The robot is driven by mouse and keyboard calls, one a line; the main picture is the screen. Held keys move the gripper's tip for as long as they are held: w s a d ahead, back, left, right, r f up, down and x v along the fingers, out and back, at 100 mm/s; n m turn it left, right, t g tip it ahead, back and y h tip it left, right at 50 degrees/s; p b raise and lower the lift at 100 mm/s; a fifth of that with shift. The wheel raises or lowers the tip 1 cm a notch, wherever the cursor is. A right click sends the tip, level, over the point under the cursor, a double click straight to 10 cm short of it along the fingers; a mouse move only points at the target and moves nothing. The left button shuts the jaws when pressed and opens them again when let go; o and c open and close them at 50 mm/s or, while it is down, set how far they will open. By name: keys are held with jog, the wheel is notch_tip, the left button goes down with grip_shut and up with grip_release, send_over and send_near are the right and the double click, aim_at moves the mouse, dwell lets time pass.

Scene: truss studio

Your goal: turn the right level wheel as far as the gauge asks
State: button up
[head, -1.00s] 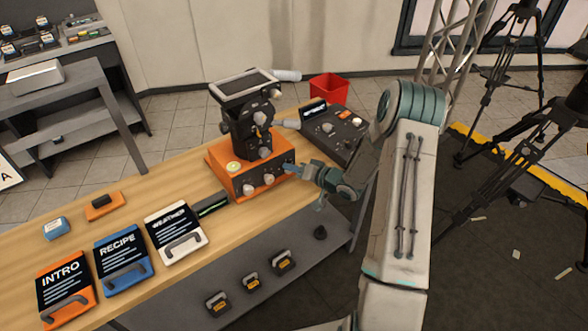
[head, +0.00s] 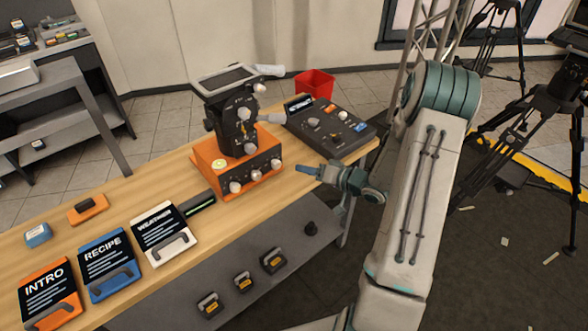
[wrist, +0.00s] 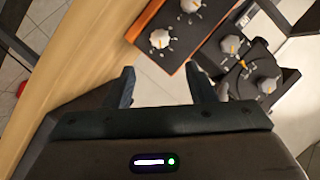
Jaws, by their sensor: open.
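An orange box (head: 205,178) on the bench has a dark front panel with white wheels in a row. Its right wheel (head: 276,164) is uncovered in the head view; I take it to be the right level wheel. A round pale yellow-green dial (head: 219,164) sits on the box top; its reading is too small to tell. In the wrist view two white wheels (wrist: 160,39) with orange marks show on the dark panel beyond my fingers. My gripper (head: 304,169) is open and empty, just right of the box, apart from the wheel. Its two fingers (wrist: 159,76) show spread.
A dark device with a screen (head: 225,79) and knobs stands on the orange box. A dark console (head: 330,125) is behind my gripper. INTRO, RECIPE and WEATHER cards (head: 160,232) lie left on the bench. Tripods (head: 555,115) stand at right. A lower shelf (head: 260,235) holds several weights.

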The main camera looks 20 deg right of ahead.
jog(key=shift+v, duration=1.5)
jog(key=s+d+r+g+h, duration=0.2)
jog(key=s+r+g+h, duration=0.1)
jog(key=r+h, duration=0.9)
jog(key=s+a+r+g, duration=0.1)
jog(key=s+a, duration=0.3)
jog(key=s, duration=0.3)
jog(key=s+a+r+n+g+y, duration=0.1)
jog(key=s+a+r+g, duration=0.1)
jog(key=s, duration=0.5)
jog(key=s+a+r+g+y, duration=0.1)
jog(key=s+a+r+g, duration=0.1)
jog(key=s+a, duration=0.3)
jog(key=s, duration=0.3)
jog(key=shift+a+r, duration=0.25)
jog(key=shift+a, duration=0.15)
jog(key=shift+w, duration=0.1)
